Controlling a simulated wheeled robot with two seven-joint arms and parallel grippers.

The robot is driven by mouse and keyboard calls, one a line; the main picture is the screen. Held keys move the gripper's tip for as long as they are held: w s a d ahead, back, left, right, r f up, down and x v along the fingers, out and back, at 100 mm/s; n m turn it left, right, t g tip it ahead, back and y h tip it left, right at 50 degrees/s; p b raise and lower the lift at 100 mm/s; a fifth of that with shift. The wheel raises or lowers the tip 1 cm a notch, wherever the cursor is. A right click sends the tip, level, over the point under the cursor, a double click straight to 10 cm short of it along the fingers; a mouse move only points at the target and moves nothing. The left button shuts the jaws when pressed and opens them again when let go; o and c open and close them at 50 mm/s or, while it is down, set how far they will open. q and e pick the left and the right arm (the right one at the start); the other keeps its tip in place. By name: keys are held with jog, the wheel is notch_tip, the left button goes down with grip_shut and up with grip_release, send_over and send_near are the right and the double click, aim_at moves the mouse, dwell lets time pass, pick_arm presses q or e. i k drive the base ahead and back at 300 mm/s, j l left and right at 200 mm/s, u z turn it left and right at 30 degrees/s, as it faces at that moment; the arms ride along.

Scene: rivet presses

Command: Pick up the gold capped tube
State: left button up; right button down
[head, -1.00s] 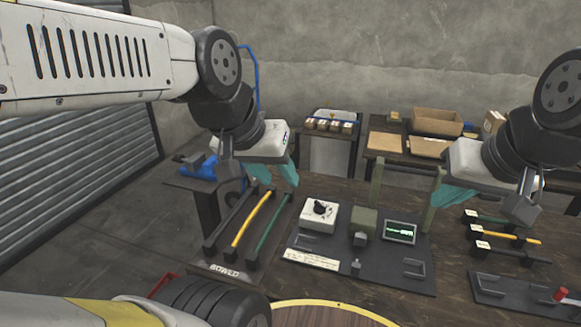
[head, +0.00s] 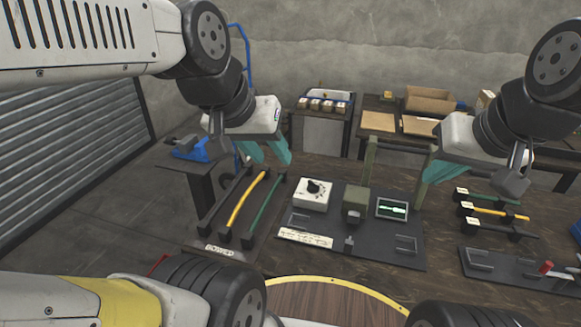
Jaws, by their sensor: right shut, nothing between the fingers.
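No gold cap can be made out on any tube at this size. A yellow tube (head: 247,201) lies in the left rack between a black tube (head: 229,195) and a green tube (head: 264,207). Another yellow tube (head: 497,211) lies in the right rack, with a green tube (head: 491,196) behind it and a black one (head: 509,232) in front. My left gripper (head: 275,161) is in the air above the far end of the left rack, its teal fingers apart and empty. My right gripper (head: 430,178) is shut and empty, left of the right rack and beyond the screen.
A dark base plate (head: 378,250) between the racks carries a white dial box (head: 313,195), a press (head: 356,202) with a tall post and a small screen (head: 392,209). A fixture plate (head: 520,275) with a red-handled tool (head: 546,268) lies at right. Back tables hold boxes (head: 432,99).

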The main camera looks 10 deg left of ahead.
aim_at(224, 232)
jog(key=z, duration=3.65)
jog(key=u, duration=4.55)
jog(key=i+j+z, duration=0.3)
jog(key=j, duration=0.25)
